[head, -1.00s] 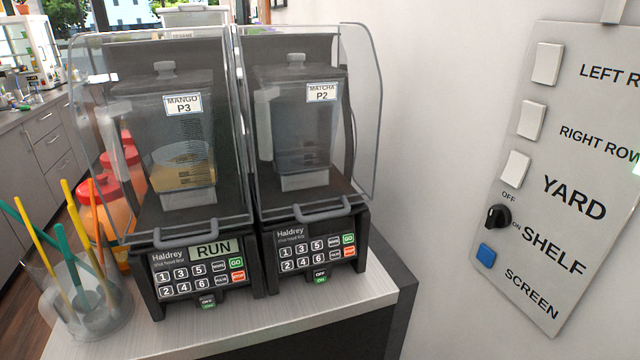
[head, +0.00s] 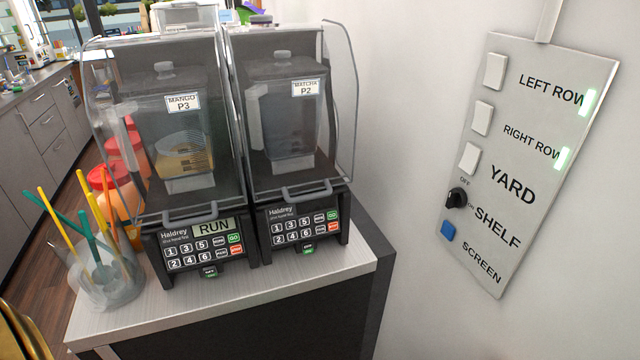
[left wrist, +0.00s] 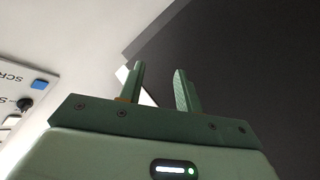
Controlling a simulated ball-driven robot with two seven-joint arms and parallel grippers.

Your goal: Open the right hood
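Two blenders stand side by side on the counter, each under a clear hood. The right hood (head: 338,120) is down over a jug labelled MATCHA P2 (head: 290,125), with a grey handle (head: 306,192) at its lower front edge. The left hood (head: 100,140) is also down, over a jug labelled MANGO P3, and its panel reads RUN. My left gripper (left wrist: 160,85) shows in the left wrist view with its fingers apart and nothing between them, below or beside the dark counter side. Neither gripper shows in the head view.
A wall panel (head: 500,230) with white switches, a black knob and a blue button is at the right. A clear cup of coloured sticks (head: 105,280) and red-lidded bottles (head: 105,178) stand left of the blenders. The counter's front strip (head: 240,295) is clear.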

